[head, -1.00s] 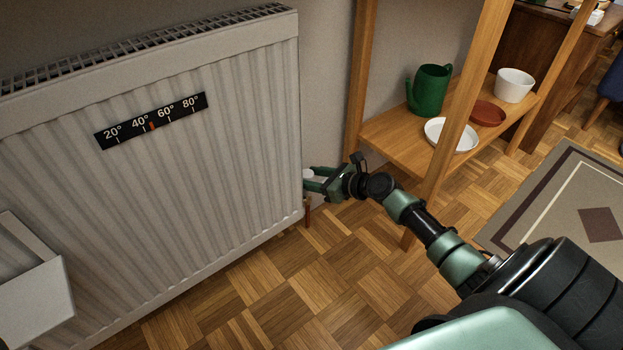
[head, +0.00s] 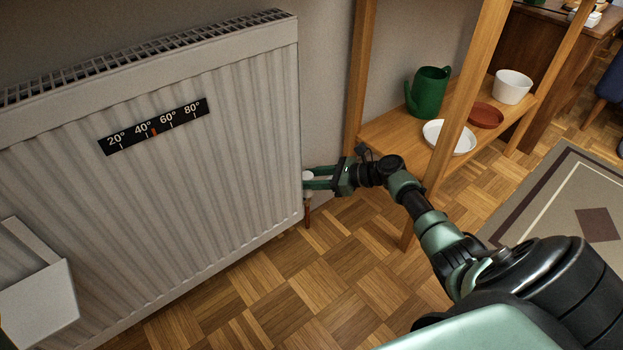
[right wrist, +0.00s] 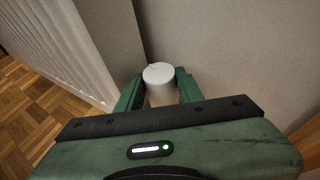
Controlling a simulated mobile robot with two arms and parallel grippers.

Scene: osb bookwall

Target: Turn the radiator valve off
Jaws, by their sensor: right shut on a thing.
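The white radiator (head: 200,150) stands against the wall and fills the left of the head view. Its valve has a round white knob (head: 308,176) at the radiator's lower right edge, above a copper-coloured pipe (head: 307,215). My right gripper (head: 312,178) reaches in from the right and is shut on the knob. In the right wrist view the white valve knob (right wrist: 159,80) sits upright between the two green fingers (right wrist: 157,92). A small mark shows on its top. My left gripper is not in view.
A wooden shelf (head: 385,135) stands just right of the valve, close to my right arm. It holds a green watering can (head: 430,92), a white pot (head: 512,86) and dishes. A black temperature strip (head: 153,126) is on the radiator. The parquet floor below is clear.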

